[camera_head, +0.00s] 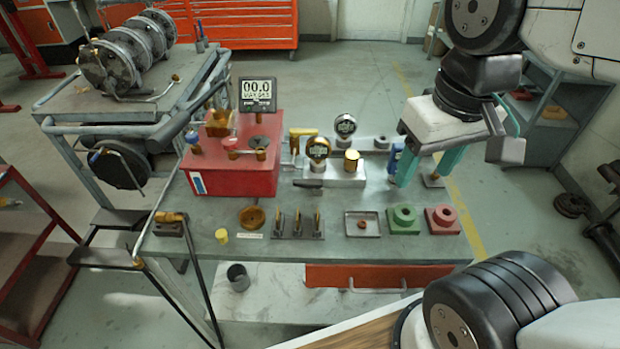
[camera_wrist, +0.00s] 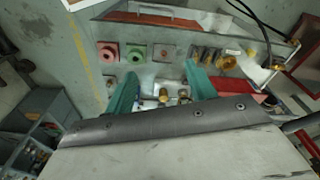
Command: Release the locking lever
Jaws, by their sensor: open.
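I cannot tell for sure which part is the locking lever. A dark flat lever (camera_head: 309,184) sticks out at the front of the grey valve block (camera_head: 345,172), which carries two round gauges and a brass knob (camera_head: 351,160). A blue handle (camera_head: 394,160) stands at the block's right end, close to my gripper's left finger. Red-tipped lever parts (camera_head: 236,146) sit on the red box (camera_head: 262,178). My gripper (camera_head: 426,177) is open over the bench's right side, with nothing seen between its teal fingers. In the wrist view my gripper (camera_wrist: 160,68) spans the bench; my wrist housing hides much of the block.
The bench front (camera_head: 330,238) holds a brass bowl (camera_head: 253,218), several upright pins, a small tray (camera_head: 362,225), a green block (camera_head: 404,217) and a red block (camera_head: 442,218). A digital display (camera_head: 257,95) rises behind the red box.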

